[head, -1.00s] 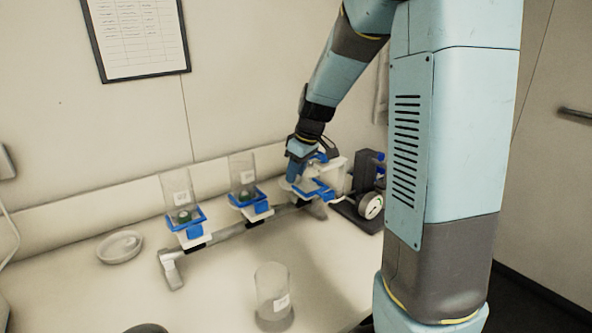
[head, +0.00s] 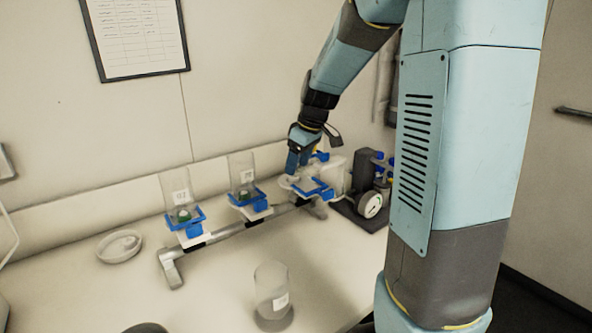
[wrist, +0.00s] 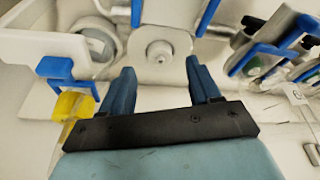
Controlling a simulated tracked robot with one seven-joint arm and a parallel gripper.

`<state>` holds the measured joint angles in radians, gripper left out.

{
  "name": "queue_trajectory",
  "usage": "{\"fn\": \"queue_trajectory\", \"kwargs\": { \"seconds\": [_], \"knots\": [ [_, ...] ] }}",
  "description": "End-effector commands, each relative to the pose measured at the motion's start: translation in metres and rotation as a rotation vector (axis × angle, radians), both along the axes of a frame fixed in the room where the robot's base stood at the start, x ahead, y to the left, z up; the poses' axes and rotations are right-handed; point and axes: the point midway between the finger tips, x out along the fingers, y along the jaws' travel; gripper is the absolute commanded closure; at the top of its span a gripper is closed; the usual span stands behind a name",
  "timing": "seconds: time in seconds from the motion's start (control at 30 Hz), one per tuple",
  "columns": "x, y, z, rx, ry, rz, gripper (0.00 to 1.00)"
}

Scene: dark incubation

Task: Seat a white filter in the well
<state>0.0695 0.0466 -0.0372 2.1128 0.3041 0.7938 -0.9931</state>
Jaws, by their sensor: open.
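The right station of the rail has a white well plate (wrist: 172,28) with a blue clamp (head: 313,189). Its round centre (wrist: 160,52) shows between my fingers in the wrist view. I cannot make out a white filter in the well or in my gripper. A pale round dish (head: 119,246) lies at the left of the bench; its contents are unclear.
Two stations to the left hold clear labelled cylinders (head: 178,188) (head: 241,172). A loose clear cylinder (head: 271,290) stands in front of the rail (head: 222,232). A pump with a gauge (head: 369,205) stands close on the right. A yellow part (wrist: 72,105) shows beside my left finger.

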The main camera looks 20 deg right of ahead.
Motion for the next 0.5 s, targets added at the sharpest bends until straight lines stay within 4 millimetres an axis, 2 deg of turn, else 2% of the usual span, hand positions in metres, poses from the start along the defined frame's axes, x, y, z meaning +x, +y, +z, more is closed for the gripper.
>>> {"fn": "queue_trajectory", "kwargs": {
  "seconds": [0.03, 0.3, 0.5],
  "knots": [
    [-0.001, -0.002, 0.011, -0.001, -0.006, 0.0, 0.38],
    [-0.014, -0.012, 0.062, 0.0, -0.004, -0.001, 0.38],
    [-0.02, -0.018, 0.088, 0.0, -0.003, -0.001, 0.38]
  ]
}}
